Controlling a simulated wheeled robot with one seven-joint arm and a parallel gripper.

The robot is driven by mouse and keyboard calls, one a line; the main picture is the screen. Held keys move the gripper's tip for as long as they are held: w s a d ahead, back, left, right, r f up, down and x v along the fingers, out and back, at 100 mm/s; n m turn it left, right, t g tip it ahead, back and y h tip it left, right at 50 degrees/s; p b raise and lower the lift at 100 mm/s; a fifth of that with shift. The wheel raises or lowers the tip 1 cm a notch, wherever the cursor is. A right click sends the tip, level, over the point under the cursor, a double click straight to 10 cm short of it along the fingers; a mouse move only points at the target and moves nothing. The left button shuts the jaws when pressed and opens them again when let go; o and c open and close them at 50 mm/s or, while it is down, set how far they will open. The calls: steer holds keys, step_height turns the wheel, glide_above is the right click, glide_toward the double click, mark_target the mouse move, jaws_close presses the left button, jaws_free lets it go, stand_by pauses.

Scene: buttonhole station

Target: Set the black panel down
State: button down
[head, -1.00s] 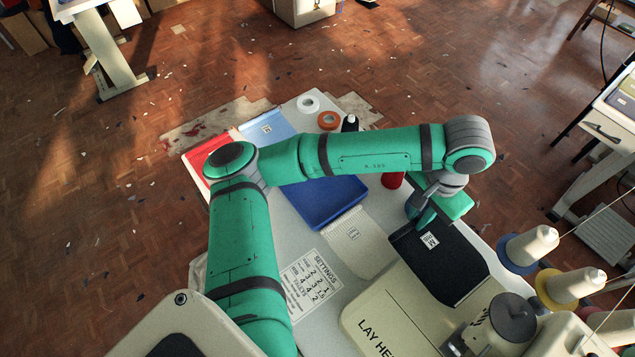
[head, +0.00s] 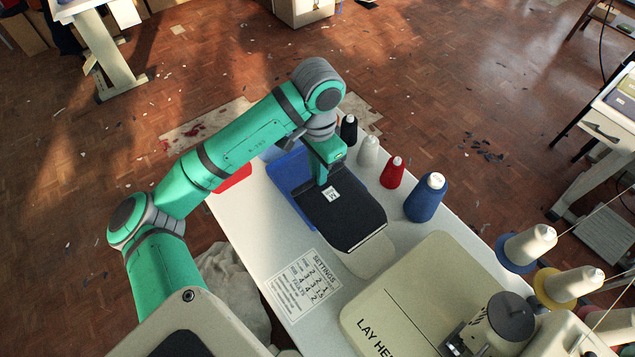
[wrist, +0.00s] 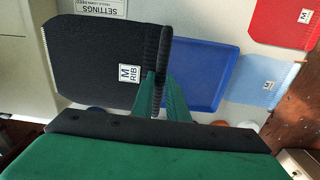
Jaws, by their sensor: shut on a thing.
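The black panel (head: 345,218), with a white label reading M RIB in the wrist view (wrist: 85,62), is gripped by its ribbed edge. My gripper (head: 322,183) is shut on that edge, and its green fingers show in the wrist view (wrist: 160,97). In the head view the panel covers part of a blue tray (head: 281,178) and part of a cream panel (head: 368,262). The tray also shows beside the gripped edge in the wrist view (wrist: 207,75). I cannot tell whether the black panel touches what is under it.
Thread cones stand along the far table edge, among them a blue cone (head: 425,200) and a red cone (head: 393,174). A settings sheet (head: 304,283) lies at the front left. The cream machine (head: 400,300) stands on the right. A light blue panel (wrist: 257,82) and a red panel (wrist: 285,22) lie past the tray.

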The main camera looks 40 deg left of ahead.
steer(key=s+a, duration=0.4)
steer(key=a, duration=0.1)
glide_above(298, 163)
steer(key=f, duration=0.8)
steer(key=shift+s+d+f, duration=0.25)
steer(key=shift+s+f, duration=0.05)
steer(key=shift+f, duration=0.05)
steer(key=shift+w+a+f, duration=0.25)
steer(key=shift+f, duration=1.75)
steer(key=c, duration=2.2)
jaws_free()
steer(key=shift+f, duration=0.1)
steer(key=shift+o, duration=0.9)
